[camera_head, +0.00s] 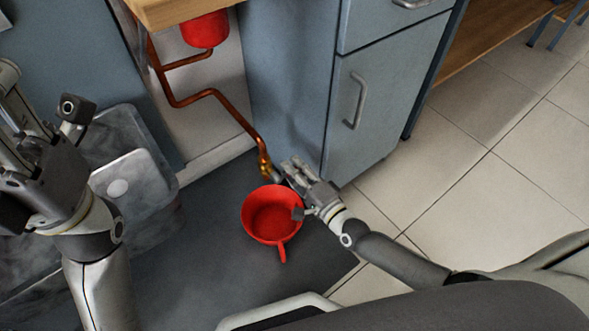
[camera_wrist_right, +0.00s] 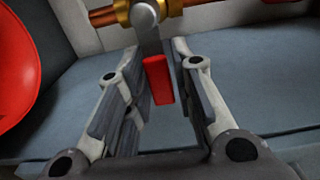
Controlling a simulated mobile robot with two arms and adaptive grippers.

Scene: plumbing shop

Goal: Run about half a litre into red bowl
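The red bowl (camera_head: 259,213), with a handle toward me, stands on the dark mat, close to the brass valve (camera_head: 265,165) at the low end of the copper pipe. The bowl shows partly at the left edge of the right wrist view (camera_wrist_right: 14,68). My right gripper (camera_head: 288,168) is at the valve, beside the bowl's far right rim. In the right wrist view the valve's red lever (camera_wrist_right: 158,80) lies between its open fingers (camera_wrist_right: 160,92), with a gap on the right side. My left gripper (camera_head: 22,125) is raised at the left, its fingers partly cut off. I see no running water.
The copper pipe (camera_head: 208,93) runs down from a red vessel (camera_head: 205,29) under a wooden top. A blue-grey cabinet (camera_head: 384,105) stands right of the valve. A grey metal container (camera_head: 125,155) is at the left. Tiled floor (camera_head: 490,190) is clear at the right.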

